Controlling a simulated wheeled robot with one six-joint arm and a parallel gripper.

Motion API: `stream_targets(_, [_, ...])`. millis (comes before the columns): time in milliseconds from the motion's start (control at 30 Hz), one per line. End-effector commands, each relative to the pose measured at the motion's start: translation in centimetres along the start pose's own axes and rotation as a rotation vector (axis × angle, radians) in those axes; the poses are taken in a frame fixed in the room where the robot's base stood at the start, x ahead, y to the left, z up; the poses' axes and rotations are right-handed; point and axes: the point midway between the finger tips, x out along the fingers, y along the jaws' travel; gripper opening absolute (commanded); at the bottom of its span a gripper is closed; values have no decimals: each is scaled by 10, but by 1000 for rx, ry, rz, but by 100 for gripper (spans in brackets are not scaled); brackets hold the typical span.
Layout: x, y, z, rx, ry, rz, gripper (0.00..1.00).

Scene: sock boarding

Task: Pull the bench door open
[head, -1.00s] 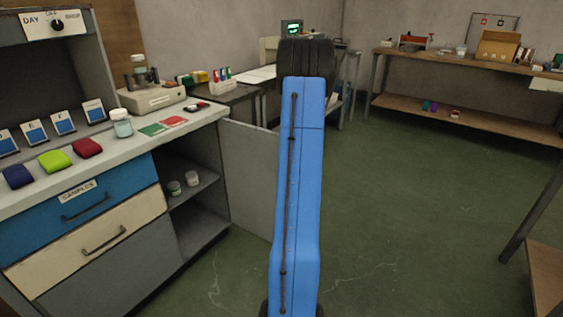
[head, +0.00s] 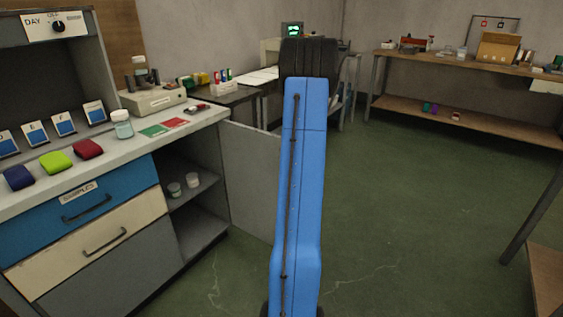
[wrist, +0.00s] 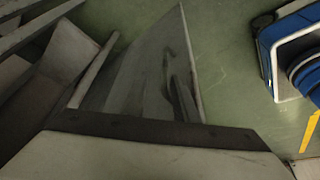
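The bench door (head: 250,178) is a plain grey panel, swung out from the right end of the bench (head: 150,170). The compartment beside it stands open, with small jars (head: 183,185) on its shelf. My blue arm hides the door's right part in the head view. In the wrist view the door (wrist: 130,75) runs up the middle, with a grey bar-like handle (wrist: 182,85) near its right edge. My gripper is hidden behind the arm in the head view. A wide pale and dark part fills the bottom of the wrist view; I cannot make out separate fingertips or a grip on the handle.
A wooden table (head: 465,62) stands along the back wall. Another table edge (head: 545,275) is at the right. The green floor (head: 420,200) between is clear.

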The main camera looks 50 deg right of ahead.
Motion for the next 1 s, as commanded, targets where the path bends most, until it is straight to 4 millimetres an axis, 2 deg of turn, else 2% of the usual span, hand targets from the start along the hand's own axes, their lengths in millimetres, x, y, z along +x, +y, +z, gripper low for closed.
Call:
stream_targets(33, [-11,1,0,-1,-1,3,27])
stream_targets(400, [-85,1,0,0,0,3,27])
stream_targets(600, [-117,1,0,-1,-1,2,27])
stream_targets(800, [-133,1,-1,-1,0,0,27])
stream_targets(1000, [-136,1,-1,-1,0,0,27])
